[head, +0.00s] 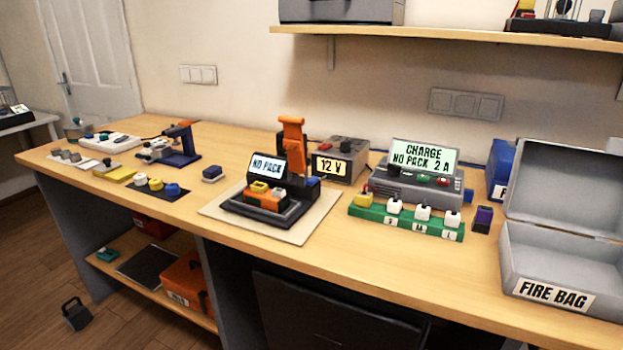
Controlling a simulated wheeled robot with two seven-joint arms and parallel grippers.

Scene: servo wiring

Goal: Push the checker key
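A black device with a tilted screen reading "NO PACK" (266,167) stands on a pale mat (222,209) in the middle of the bench; it looks like the checker. An orange upright lever (293,140) rises behind its screen. An orange block with yellow tops (265,193) sits in its front. A small blue piece (312,182) at its right side may be the key; I cannot tell for sure. Neither of my grippers is in view.
Right of it are a "12 V" supply (340,160), a charger reading "CHARGE NO PACK 2 A" (420,158), a green rack of plugs (405,222) and an open grey "FIRE BAG" box (560,265). Small parts lie at left. The bench front (330,258) is clear.

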